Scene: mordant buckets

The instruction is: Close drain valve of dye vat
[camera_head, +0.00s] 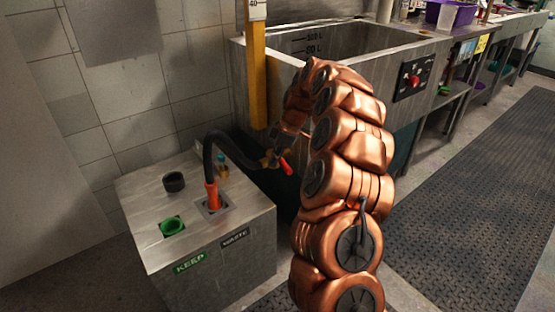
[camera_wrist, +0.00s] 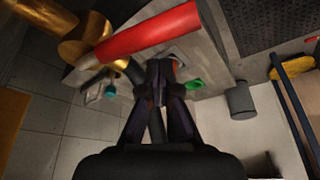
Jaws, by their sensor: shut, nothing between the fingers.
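The steel dye vat (camera_head: 350,75) stands at the back, with its brass drain valve (camera_head: 268,159) low at its left corner. The valve's red lever (camera_head: 286,165) points down and to the right in the head view. In the wrist view the brass valve body (camera_wrist: 88,40) is at upper left and the red lever (camera_wrist: 150,30) runs right from it, slightly upward. My gripper (camera_wrist: 158,68) is shut and empty, its tips just below the lever in that view; I cannot tell whether they touch it. In the head view my gripper (camera_head: 284,133) is just above the valve, partly hidden by my arm.
A black hose (camera_head: 230,147) runs from the valve to an orange fitting (camera_head: 211,194) in the WASTE opening of a steel box (camera_head: 150,255). The green KEEP port (camera_head: 171,226) and a black cup (camera_head: 174,182) are on its top. A yellow post (camera_head: 257,80) rises beside the vat.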

